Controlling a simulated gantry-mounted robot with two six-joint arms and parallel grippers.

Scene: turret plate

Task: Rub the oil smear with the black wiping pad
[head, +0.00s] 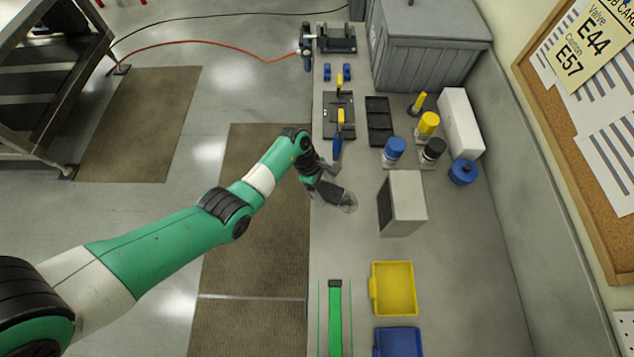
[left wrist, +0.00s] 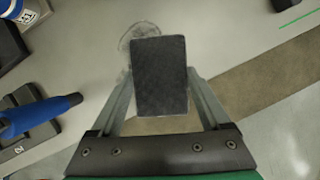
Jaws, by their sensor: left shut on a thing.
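The black wiping pad (left wrist: 160,75) is a dark rectangular block between the two fingers of my left gripper (left wrist: 161,92) in the left wrist view. My left gripper, also in the head view (head: 328,186), is shut on the pad near the bench's left edge. The oil smear (left wrist: 139,34) is a faint grey, ring-like mark on the bench, showing just beyond the pad's far edge; the pad hides part of it. In the head view the smear (head: 349,202) lies at the gripper's tip. I cannot tell whether the pad touches the bench. My right gripper is out of view.
A pale box (head: 406,202) stands right of the gripper. A blue-handled tool (head: 337,147) and black fixtures (head: 378,121) lie beyond. Capped containers (head: 394,149) stand at back right. A yellow tray (head: 398,289), a blue tray (head: 398,342) and a green strip (head: 335,322) are nearer.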

